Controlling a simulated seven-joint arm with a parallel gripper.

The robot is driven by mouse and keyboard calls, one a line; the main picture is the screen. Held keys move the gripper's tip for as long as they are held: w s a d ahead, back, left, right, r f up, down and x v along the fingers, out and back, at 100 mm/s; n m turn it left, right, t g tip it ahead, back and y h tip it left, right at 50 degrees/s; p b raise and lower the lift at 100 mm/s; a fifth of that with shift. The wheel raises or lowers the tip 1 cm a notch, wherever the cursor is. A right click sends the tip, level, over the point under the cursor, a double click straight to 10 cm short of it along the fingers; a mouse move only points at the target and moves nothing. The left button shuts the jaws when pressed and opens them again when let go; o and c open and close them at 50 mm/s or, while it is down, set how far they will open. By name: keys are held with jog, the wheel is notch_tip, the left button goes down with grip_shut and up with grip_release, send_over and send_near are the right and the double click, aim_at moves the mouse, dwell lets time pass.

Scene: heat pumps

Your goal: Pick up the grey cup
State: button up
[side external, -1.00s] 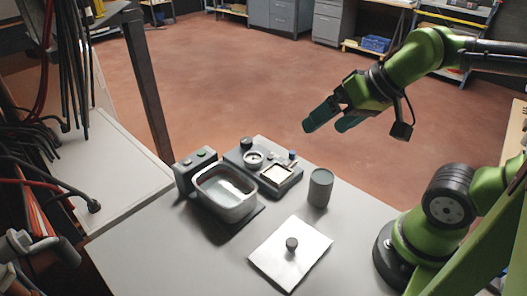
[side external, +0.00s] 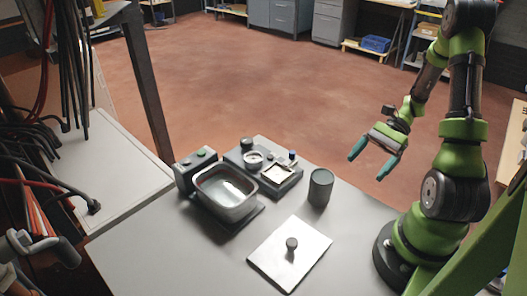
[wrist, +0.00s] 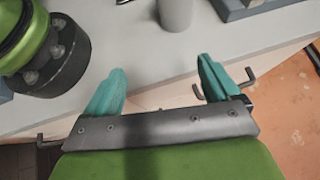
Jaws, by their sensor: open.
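The grey cup (side external: 320,188) stands upright on the light grey table (side external: 215,250), near its far edge. Its lower part also shows at the top of the wrist view (wrist: 176,14). My gripper (side external: 366,166) is to the right of the cup in the side view, apart from it. Its two teal fingers are spread, with nothing between them. In the wrist view, my gripper (wrist: 161,66) points toward the table edge, and the cup lies beyond the fingertips. The cup's rim is out of the wrist view.
A grey basin (side external: 225,192) with a control box (side external: 196,170) stands left of the cup. A dark tray of small parts (side external: 283,187) is close to the cup's left. A white plate with a dark knob (side external: 292,243) lies in front. The table's front left is clear.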

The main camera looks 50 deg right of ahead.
jog(key=m+t+y, duration=0.1)
jog(key=y, duration=0.1)
send_near(311, 197)
jog(key=shift+t, duration=0.4)
jog(key=x, duration=0.8)
jog(key=shift+s+f, duration=0.2)
jog(key=shift+f, duration=0.2)
jog(key=shift+c, duration=0.3)
jog(key=c, duration=1.1)
jog(key=shift+r, duration=0.2)
jog(key=shift+c, duration=0.2)
notch_tip(311, 197, up, 10)
jog(key=shift+f, duration=0.2)
